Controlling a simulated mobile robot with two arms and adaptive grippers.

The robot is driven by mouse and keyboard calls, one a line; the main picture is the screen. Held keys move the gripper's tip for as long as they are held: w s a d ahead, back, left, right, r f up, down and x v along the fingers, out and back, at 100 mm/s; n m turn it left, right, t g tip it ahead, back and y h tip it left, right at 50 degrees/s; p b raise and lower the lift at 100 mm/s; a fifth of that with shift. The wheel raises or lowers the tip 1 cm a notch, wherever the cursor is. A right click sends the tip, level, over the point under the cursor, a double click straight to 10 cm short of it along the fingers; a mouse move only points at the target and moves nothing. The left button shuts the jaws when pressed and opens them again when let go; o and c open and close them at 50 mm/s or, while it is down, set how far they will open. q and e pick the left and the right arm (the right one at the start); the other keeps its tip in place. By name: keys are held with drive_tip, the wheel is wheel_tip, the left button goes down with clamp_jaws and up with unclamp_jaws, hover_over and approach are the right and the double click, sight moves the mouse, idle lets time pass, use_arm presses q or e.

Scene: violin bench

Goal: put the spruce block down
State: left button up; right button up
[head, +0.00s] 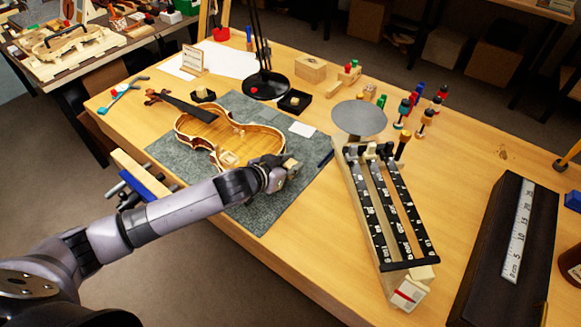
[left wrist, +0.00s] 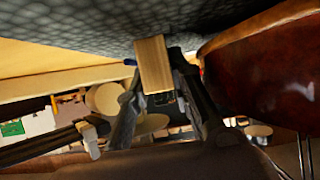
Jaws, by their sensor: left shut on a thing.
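My left gripper (head: 284,174) is over the grey mat (head: 258,212), just off the lower right end of the violin (head: 205,130). In the left wrist view the gripper (left wrist: 162,85) is shut on a small pale wooden block (left wrist: 153,64), which I take as the spruce block. The block is between the fingers, close to the mat; I cannot tell whether it touches it. The violin's glossy red-brown side (left wrist: 265,65) is close beside the fingers there. In the head view the gripper mostly hides the block. My right gripper is not in view.
A long rack with black scales (head: 385,205) and a round grey disc (head: 358,118) stand right of the mat. Small black trays (head: 294,101), a lamp base (head: 266,86) and a white card (head: 302,129) are behind. The front right of the mat is bare.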

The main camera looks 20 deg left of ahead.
sight(290, 163)
use_arm(q)
wheel_tip(290, 163, up, 20)
drive_tip(key=shift+p, duration=0.45)
